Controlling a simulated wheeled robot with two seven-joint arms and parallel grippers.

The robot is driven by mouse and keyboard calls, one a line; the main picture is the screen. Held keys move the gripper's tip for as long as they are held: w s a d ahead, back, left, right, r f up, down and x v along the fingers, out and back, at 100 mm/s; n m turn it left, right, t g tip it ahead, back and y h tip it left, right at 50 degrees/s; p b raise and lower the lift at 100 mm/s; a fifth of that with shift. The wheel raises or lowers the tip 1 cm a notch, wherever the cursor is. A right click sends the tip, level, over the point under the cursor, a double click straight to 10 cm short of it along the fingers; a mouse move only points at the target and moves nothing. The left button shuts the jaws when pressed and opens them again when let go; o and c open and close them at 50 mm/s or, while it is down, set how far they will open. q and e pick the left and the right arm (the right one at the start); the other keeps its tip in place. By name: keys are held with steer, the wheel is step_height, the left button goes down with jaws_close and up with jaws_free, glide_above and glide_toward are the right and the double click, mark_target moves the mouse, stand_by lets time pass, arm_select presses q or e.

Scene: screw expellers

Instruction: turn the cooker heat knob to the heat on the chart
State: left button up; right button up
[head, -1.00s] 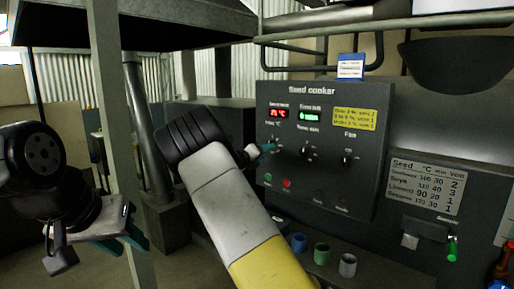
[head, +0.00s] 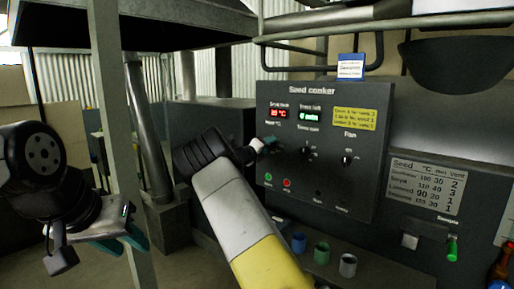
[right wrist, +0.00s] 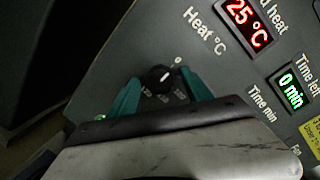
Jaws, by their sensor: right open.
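The seed cooker panel (head: 315,140) faces me, with its Heat °C knob (right wrist: 158,79) at the left of the row. The knob is round and dark with a pale pointer mark. In the right wrist view my right gripper (right wrist: 161,80) is open, its teal fingers on either side of the knob; contact is unclear. The red heat display (right wrist: 249,22) reads 25 °C. The chart (head: 425,186) of seed, °C, min and vent hangs to the right. My left gripper (head: 122,238) is at the left, away from the panel.
The Time min knob (head: 306,151) and Fan knob (head: 347,160) sit to the right of the heat knob. Green (head: 268,177) and red (head: 287,183) buttons are below. Several cups stand on the ledge under the panel. A grey post (head: 115,150) stands near my left arm.

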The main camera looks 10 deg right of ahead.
jaws_close()
